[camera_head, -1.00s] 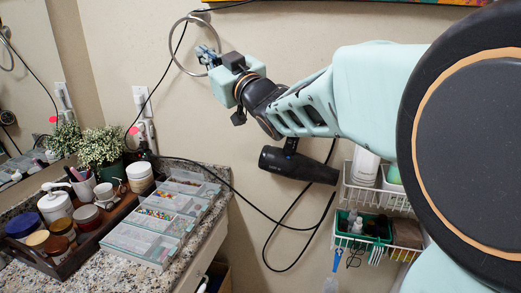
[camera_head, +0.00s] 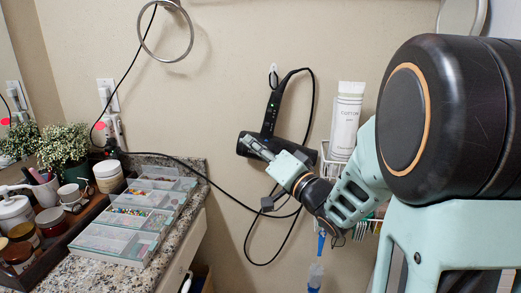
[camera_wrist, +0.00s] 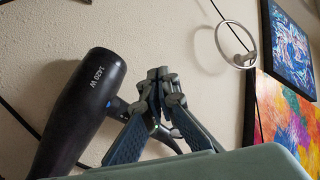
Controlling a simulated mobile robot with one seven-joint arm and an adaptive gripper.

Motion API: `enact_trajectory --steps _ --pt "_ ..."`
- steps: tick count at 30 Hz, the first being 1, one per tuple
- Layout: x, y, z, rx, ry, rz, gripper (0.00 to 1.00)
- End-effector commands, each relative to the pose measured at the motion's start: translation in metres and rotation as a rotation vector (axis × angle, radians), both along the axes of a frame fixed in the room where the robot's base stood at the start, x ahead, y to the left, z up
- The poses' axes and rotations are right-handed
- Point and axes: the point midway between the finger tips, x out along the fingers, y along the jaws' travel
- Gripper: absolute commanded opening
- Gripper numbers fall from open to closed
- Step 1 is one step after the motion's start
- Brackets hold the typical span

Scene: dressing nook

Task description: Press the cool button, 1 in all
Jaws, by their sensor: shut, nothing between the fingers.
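A black hair dryer (camera_head: 270,117) hangs on the wall with its handle upright and its barrel low, partly behind my gripper. In the wrist view the dark barrel (camera_wrist: 78,115) fills the left side, with "1420 W" printed on it. My gripper (camera_head: 250,142) is in front of the barrel in the head view, its fingers pointing up and to the left. In the wrist view my gripper (camera_wrist: 160,74) has its fingertips together and empty, to the right of the barrel. Small marks show on the handle, but I cannot tell which is the cool button. Contact with the dryer cannot be told.
A metal ring (camera_head: 166,30) is on the wall at upper left. A granite counter (camera_head: 187,228) at left bears clear organisers (camera_head: 112,242), jars and a plant (camera_head: 63,145). A white wire basket with a white tube (camera_head: 346,120) is right of the dryer. Black cords loop across the wall.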

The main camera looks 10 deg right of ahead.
Motion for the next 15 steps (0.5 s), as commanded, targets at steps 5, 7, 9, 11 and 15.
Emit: enact_trajectory --steps 5,7,9,11,15 --pt "-0.014 -0.018 -0.026 0.139 0.068 0.008 0.0" --pt "-0.018 -0.02 -0.03 0.174 0.083 0.013 0.0" --pt "-0.02 -0.022 -0.032 0.197 0.092 0.016 0.0" --pt "-0.021 -0.023 -0.033 0.207 0.096 0.018 0.0" --pt "-0.022 -0.023 -0.033 0.213 0.099 0.02 0.0"
